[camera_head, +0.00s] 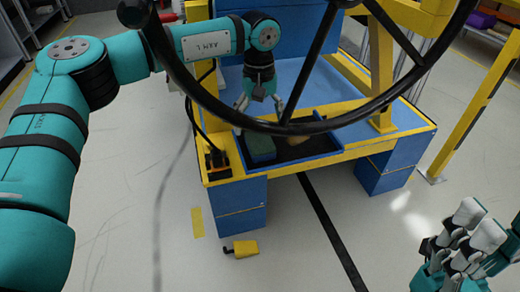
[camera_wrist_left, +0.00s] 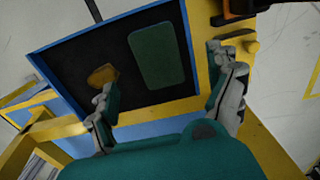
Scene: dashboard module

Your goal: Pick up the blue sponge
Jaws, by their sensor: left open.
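A dark teal-green block (camera_head: 260,148), the only sponge-like thing close to blue, lies in the left part of a dark-floored tray (camera_head: 312,163) with a blue rim. In the left wrist view the block (camera_wrist_left: 158,54) lies flat, with an orange-yellow piece (camera_wrist_left: 101,75) beside it. My left gripper (camera_head: 260,104) is open and empty above the tray. In the wrist view its fingers are spread to either side of the block, apart from it (camera_wrist_left: 162,68). My right gripper (camera_head: 470,232) is at the lower right, far from the tray; its opening is unclear.
A black steering wheel (camera_head: 312,127) crosses in front of the tray and my left gripper. A yellow frame (camera_head: 384,75) rises to the right. A yellow object (camera_head: 245,248) lies on the floor, which is otherwise largely clear in front.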

